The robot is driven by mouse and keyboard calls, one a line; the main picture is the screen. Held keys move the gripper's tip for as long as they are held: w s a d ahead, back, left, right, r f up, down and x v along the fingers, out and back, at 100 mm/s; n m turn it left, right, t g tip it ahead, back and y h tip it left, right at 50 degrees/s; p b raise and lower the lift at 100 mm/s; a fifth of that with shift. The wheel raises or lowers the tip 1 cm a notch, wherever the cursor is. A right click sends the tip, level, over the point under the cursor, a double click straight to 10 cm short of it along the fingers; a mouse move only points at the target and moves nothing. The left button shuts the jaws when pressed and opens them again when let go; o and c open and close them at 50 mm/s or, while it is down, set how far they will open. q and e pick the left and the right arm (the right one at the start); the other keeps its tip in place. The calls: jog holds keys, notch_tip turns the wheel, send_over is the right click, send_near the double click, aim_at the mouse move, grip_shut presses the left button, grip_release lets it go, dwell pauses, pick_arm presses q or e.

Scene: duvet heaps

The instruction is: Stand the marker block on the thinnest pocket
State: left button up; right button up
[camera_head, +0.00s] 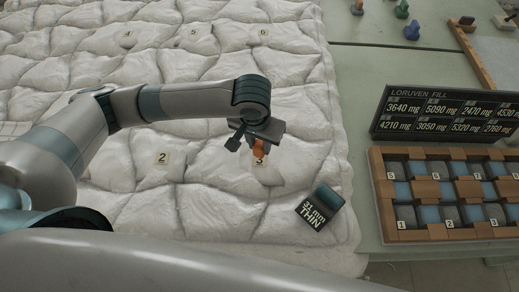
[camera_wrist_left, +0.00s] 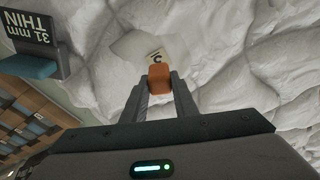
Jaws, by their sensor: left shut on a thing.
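The orange marker block (camera_head: 259,152) is held between the fingers of my left gripper (camera_head: 257,148), above the white quilted duvet (camera_head: 215,205). The block also shows in the left wrist view (camera_wrist_left: 159,77) between the shut fingers (camera_wrist_left: 160,88). The pocket tag 3 (camera_head: 259,162) lies just below the block, partly covered by it. I cannot tell whether the block touches the cloth. Pocket tags 2 (camera_head: 162,158), 4 (camera_head: 128,34), 5 (camera_head: 193,31) and 6 (camera_head: 263,32) also show. My right gripper is not in view.
A dark gauge (camera_head: 319,207) with a teal part reads "31 mm THIN" at the duvet's right side. A "LORUVEN FILL" board (camera_head: 450,113) lists weights in mg. Below it is a wooden compartment tray (camera_head: 378,190). Small coloured pieces (camera_head: 411,30) stand at the back right.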

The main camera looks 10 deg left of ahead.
aim_at(259, 151)
pick_arm(q)
notch_tip(259, 151, down, 3)
jog(key=shift+f+p, duration=0.15)
jog(key=shift+p, duration=0.45)
jog(key=shift+f, duration=0.25)
jog(key=shift+f, duration=0.1)
jog(key=o, duration=1.1)
jog(key=shift+c, duration=0.2)
